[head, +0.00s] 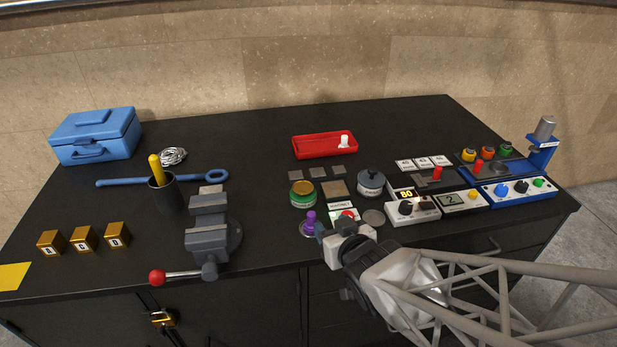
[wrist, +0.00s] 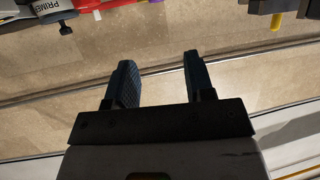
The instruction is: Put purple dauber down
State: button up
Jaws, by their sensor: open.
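The purple dauber (head: 310,222) stands upright on a small round pale disc (head: 305,234) near the front edge of the black table. My gripper (head: 330,229) is just right of the dauber in the head view, and the arm behind it comes in from the lower right. In the wrist view my gripper (wrist: 157,75) has its two dark fingers apart with nothing between them. The dauber is not seen between the fingers there, and the head view does not show clearly whether they touch it.
A green-banded tin (head: 302,194) stands behind the dauber. A label with a red button (head: 345,214) and a grey disc (head: 374,217) lie close by. A grey vise (head: 208,232) stands to the left. Control boxes (head: 412,208) fill the right side. The table between vise and tin is clear.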

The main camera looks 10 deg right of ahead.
dwell(0.6)
jog(key=s+d+r+m+g+h, duration=0.2)
jog(key=s+d+r+g, duration=0.1)
jog(key=s+r+g, duration=0.7)
jog(key=shift+s+d+r+g+h, duration=0.2)
jog(key=shift+d+r+g+h, duration=0.3)
jog(key=shift+r, duration=0.4)
jog(key=shift+a, duration=0.15)
dwell(0.9)
